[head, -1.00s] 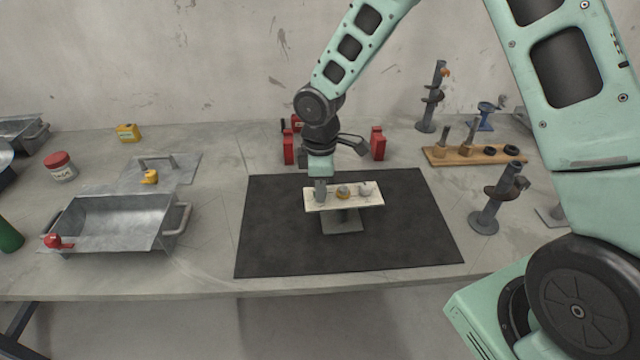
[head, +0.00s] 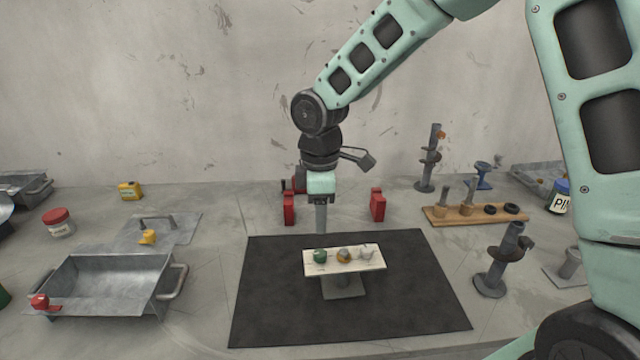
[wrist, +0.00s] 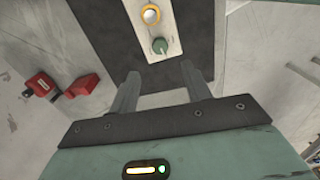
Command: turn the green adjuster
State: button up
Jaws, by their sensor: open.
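The green adjuster (head: 320,256) is a round knob at the left end of a pale panel (head: 374,262) on a grey stand. A yellow-ringed knob (head: 344,254) and a pale knob (head: 366,253) sit to its right. In the wrist view the green adjuster (wrist: 160,46) shows beyond the fingertips, with the yellow-ringed knob (wrist: 150,14) past it. My gripper (head: 321,231) points down above and behind the panel, apart from the adjuster. In the wrist view my gripper (wrist: 160,80) has its two fingers spread, with nothing between them.
The stand sits on a black mat (head: 270,310). Red blocks (head: 289,208) (head: 377,205) stand behind the mat. A metal tray (head: 110,285) is at left; a wooden rack (head: 470,216) and a dark post (head: 500,262) are at right. The mat around the stand is clear.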

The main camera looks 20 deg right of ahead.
notch_tip(320, 180, up, 7)
dwell(0.3)
dwell(0.4)
jog(key=s+a+f+m, duration=0.1)
jog(key=s+a+m, duration=0.2)
jog(key=s, duration=1)
jog(key=s+a+f+m, duration=0.2)
jog(key=s+a+m, duration=0.1)
jog(key=s, duration=1.1)
jog(key=shift+a+y, duration=0.3)
jog(key=shift+f, duration=0.1)
